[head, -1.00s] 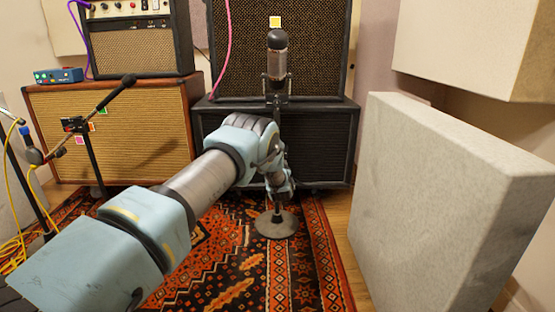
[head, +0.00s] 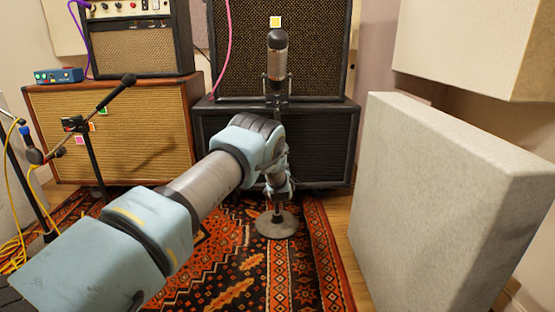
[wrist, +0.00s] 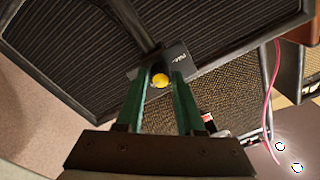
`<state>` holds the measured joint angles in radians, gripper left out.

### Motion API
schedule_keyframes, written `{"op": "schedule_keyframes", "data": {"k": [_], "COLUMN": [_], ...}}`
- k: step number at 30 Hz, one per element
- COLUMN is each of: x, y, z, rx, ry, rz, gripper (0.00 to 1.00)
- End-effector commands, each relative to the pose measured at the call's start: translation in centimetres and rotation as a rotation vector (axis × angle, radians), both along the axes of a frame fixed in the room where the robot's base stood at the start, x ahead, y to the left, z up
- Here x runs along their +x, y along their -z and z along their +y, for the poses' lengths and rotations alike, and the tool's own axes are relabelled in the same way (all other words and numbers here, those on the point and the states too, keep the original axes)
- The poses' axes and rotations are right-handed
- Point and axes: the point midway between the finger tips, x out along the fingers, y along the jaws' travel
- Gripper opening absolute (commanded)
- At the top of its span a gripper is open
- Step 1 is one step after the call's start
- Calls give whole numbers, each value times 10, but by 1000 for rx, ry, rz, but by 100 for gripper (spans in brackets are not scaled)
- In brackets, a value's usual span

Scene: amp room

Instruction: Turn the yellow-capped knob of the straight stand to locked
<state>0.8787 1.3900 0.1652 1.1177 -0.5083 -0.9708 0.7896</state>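The straight stand (head: 276,205) stands upright on a round grey base, with a microphone (head: 277,55) at its top. Its yellow-capped knob (wrist: 160,80) shows in the wrist view, end-on, beside a dark block on the stand's tube. My gripper (wrist: 163,76) has its two green fingers apart, one on each side of the yellow cap. A dark gap shows beside the cap, and firm contact is not visible. In the head view my arm hides the knob and most of the gripper.
Amplifier cabinets (head: 278,140) stand close behind the stand. A large grey panel (head: 445,200) stands at the right. A boom microphone stand (head: 90,150) and yellow cables (head: 18,245) are at the left. A patterned rug (head: 225,275) covers the floor.

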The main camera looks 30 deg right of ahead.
Motion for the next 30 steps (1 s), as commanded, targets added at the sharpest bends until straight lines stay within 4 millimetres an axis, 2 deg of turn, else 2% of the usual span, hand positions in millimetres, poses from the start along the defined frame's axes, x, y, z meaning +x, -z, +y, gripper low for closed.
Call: {"op": "schedule_keyframes", "data": {"k": [1, 6, 17, 20, 30], "x": [0, 0, -7, -18, -77], "y": [0, 0, -1, -2, 0], "z": [0, 0, 2, 8, 35], "rx": [0, -1, -2, 1, 1], "ry": [0, 0, 1, 0, 2], "rz": [0, 0, 1, 3, 1], "gripper": [44, 62, 62, 62, 62]}}
